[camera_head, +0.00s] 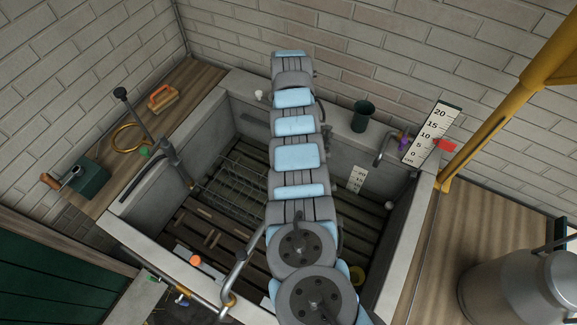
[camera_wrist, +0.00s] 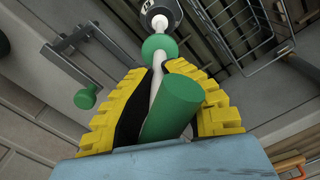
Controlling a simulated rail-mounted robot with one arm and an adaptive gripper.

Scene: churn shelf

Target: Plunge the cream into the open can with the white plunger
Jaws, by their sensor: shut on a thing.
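My gripper (camera_wrist: 160,72), with yellow ribbed fingers, shows in the wrist view and is shut on the white plunger (camera_wrist: 157,82). A green cylindrical grip (camera_wrist: 172,108) sits between the fingers near the camera. The white rod runs away past a green round collar (camera_wrist: 158,48) toward a dark, round part with a pale centre (camera_wrist: 158,14) at the top edge. In the head view my arm hides the gripper and plunger. A grey metal can (camera_head: 505,290) stands at the lower right, cut by the picture edge; I cannot see into it. No cream is visible.
A deep grey sink (camera_head: 405,225) with slatted floor lies under my arm. A wire basket (camera_wrist: 245,35) is in it. A lever with green knob (camera_wrist: 86,98) is at left. A dark green cup (camera_head: 362,115), tap (camera_head: 388,145) and ruler (camera_head: 432,130) line the back. A yellow post (camera_head: 500,115) rises right.

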